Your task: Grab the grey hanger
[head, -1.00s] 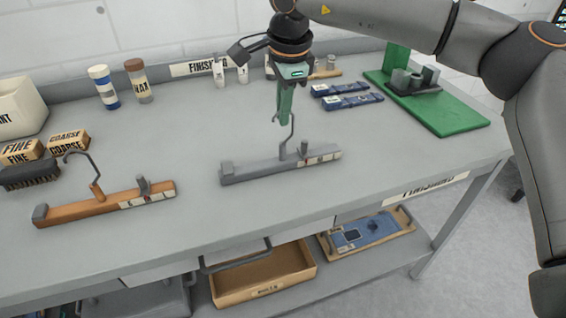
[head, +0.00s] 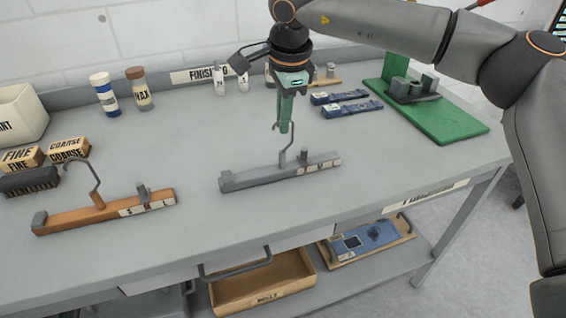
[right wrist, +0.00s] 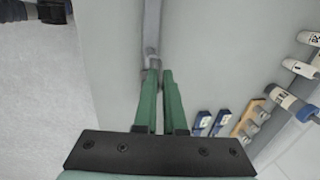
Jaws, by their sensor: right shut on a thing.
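The grey hanger (head: 262,177) lies on the grey workbench, its hook rising toward my right gripper. My right gripper (head: 285,128) points down, its green fingers shut on the hook of the grey hanger. The fingers hide the top of the hook. In the right wrist view, the green fingers (right wrist: 160,75) meet the grey hanger (right wrist: 151,35), which runs up out of the picture. A wooden hanger (head: 75,219) lies apart on the bench to the left. My left gripper is not in view.
Behind are small bottles (head: 138,90), blue packs (head: 352,108) and a green stand (head: 450,122). Blocks (head: 68,149) and a brush (head: 28,181) lie at the left. The bench is clear right of the hanger. An open wooden box (head: 225,292) sits below.

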